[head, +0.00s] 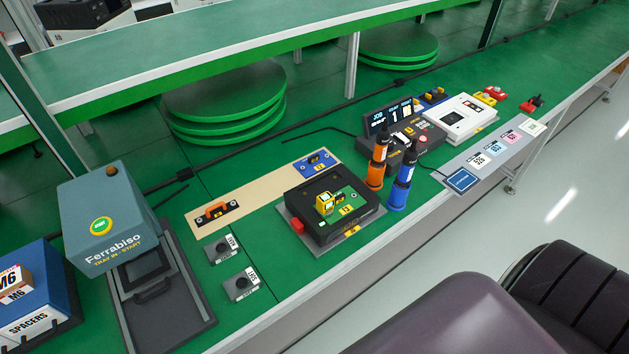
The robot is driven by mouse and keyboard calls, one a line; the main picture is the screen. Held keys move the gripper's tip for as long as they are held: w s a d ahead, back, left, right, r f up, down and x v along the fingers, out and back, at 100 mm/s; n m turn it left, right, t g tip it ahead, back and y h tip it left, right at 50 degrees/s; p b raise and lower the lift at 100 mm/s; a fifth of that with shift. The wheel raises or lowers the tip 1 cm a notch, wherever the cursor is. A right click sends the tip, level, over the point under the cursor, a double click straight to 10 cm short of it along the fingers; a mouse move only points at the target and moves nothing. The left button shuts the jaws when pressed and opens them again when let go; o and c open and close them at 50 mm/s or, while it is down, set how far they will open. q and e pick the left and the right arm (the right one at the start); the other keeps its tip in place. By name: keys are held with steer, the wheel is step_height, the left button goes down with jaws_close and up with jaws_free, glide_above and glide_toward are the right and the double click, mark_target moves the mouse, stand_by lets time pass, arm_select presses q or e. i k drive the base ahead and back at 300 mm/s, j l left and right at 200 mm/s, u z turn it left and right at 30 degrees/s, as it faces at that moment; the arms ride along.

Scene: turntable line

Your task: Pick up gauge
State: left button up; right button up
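No thing in the head view is clearly labelled as a gauge. An orange-handled black piece (215,212) lies on the near-left end of a long beige board (262,190). A blue plate with a small dark and yellow piece (315,162) lies at the board's far end. A small yellow device (325,203) stands on the green-topped black fixture (335,225) in front of the board. I cannot tell which of these is the gauge. Neither of my grippers shows in this view.
A Ferrabiso press (105,225) and a blue spacers bin (38,290) stand at left. Orange (376,165) and blue (401,180) bottles stand right of the fixture. A display unit (400,128) is behind them. Two small grey boxes (241,285) sit near the front edge.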

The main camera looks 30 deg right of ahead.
mark_target(325, 202)
steer(key=z, duration=1.15)
steer(key=k+j+z, duration=0.2)
steer(key=z, duration=0.25)
